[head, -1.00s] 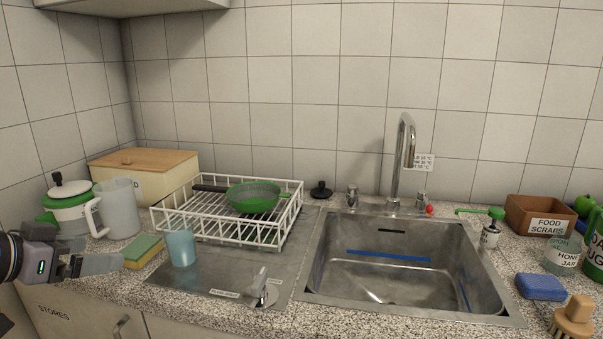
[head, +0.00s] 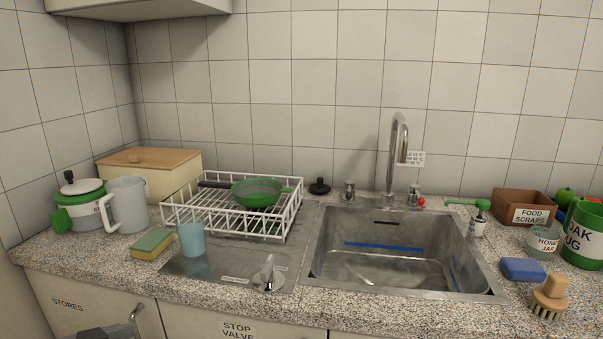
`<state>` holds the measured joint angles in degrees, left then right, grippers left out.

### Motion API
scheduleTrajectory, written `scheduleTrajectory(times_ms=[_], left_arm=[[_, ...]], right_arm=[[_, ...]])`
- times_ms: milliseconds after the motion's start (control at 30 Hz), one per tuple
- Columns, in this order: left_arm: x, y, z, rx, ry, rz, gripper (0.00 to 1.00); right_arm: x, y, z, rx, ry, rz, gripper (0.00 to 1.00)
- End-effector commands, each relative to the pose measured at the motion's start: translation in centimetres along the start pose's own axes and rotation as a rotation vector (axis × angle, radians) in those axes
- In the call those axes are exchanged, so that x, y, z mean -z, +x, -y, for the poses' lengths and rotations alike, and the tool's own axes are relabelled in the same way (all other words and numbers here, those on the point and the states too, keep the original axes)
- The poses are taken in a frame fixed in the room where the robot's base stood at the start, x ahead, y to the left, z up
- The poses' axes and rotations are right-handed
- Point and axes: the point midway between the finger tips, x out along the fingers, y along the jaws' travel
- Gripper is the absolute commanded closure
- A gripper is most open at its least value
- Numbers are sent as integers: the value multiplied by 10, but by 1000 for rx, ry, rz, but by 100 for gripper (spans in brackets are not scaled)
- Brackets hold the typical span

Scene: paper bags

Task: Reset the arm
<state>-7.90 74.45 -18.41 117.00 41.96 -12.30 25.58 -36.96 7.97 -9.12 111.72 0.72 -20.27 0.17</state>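Only a small part of my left gripper (head: 110,332) shows, at the bottom left edge of the head view, low in front of the cupboard door below the counter. Most of it is cut off by the frame, so I cannot tell whether its fingers are open or shut. My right gripper is not in view.
On the counter stand a light blue cup (head: 191,239), a sponge (head: 152,244), a clear jug (head: 127,205) and a white dish rack (head: 283,222) with a green pan (head: 257,193). The sink (head: 395,270) is empty. A wooden brush (head: 549,297) stands at the right front.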

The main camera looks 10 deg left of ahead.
Motion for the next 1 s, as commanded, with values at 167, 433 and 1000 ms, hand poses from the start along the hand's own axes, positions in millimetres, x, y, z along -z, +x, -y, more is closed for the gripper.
scheduleTrajectory(times_ms=[167, 433, 1000], left_arm=[[-45, 16, -33, -1, -20, -14, 0], [-107, 27, -82, 55, -47, -2, 0], [-203, 16, -167, 226, -100, 157, 0]], right_arm=[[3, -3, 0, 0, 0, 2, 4], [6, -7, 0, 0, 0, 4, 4], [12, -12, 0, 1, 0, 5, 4]])
